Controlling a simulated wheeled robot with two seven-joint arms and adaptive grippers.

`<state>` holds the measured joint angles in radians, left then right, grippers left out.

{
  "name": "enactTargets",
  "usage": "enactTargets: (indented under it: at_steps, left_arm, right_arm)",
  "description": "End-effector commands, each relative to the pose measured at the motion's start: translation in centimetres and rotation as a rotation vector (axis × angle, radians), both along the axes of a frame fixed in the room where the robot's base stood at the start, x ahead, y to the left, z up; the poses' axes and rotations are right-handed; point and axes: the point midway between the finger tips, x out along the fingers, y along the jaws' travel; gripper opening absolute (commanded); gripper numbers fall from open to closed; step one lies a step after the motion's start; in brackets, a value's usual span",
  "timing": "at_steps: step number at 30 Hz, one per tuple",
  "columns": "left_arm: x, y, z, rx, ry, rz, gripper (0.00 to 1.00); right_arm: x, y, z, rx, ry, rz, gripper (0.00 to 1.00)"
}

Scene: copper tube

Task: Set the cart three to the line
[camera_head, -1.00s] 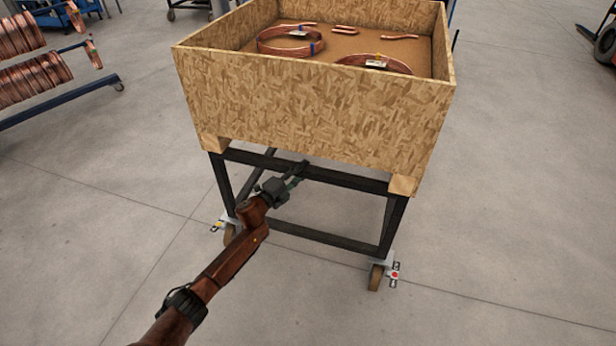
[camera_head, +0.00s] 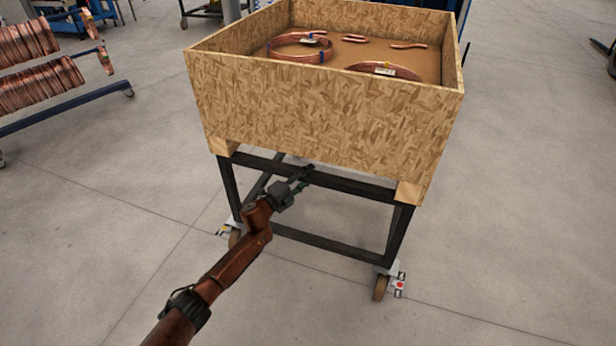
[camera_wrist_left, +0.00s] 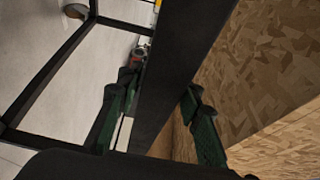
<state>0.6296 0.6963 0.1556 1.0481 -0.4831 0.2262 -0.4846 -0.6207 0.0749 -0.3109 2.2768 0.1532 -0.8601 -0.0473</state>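The cart is a chipboard box (camera_head: 325,105) on a dark metal frame (camera_head: 335,243) with casters. My left gripper (camera_head: 301,176) is at the upper front bar (camera_head: 352,186) of that frame, just under the box. In the left wrist view, its two green fingers (camera_wrist_left: 160,115) stand apart on either side of the dark bar (camera_wrist_left: 182,65). A light gap shows beside the left finger, and I see no firm grip. My right gripper is out of view. A caster with a red-dotted plate (camera_head: 382,286) is at the front right.
Copper coils (camera_head: 300,47) and short tubes lie in the box. A rack of copper reels (camera_head: 40,85) stands at the left. The concrete floor (camera_head: 525,200) is clear to the right and in front. Thin floor seams cross near the cart.

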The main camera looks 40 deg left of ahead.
Motion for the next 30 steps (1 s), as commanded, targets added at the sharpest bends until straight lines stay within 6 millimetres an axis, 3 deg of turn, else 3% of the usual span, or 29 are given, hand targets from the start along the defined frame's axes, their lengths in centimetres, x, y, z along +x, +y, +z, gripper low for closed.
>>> enactTargets:
  at_steps: [5, 16, 20, 30]
  left_arm:
    - [0.1, -0.4, 0.0, 0.0, -0.001, -0.006, 0.46]
    - [-0.7, -0.2, -0.1, 0.001, 0.0, -0.006, 0.46]
    - [-2.4, -0.3, -0.2, 0.002, 0.0, -0.007, 0.46]
    - [-9.0, -0.7, -0.2, 0.002, 0.001, -0.006, 0.46]
  right_arm:
    - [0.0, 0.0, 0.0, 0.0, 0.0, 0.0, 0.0]
    - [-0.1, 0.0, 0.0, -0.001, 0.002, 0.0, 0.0]
    - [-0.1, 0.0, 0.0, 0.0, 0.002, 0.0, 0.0]
    - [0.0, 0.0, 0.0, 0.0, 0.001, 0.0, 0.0]
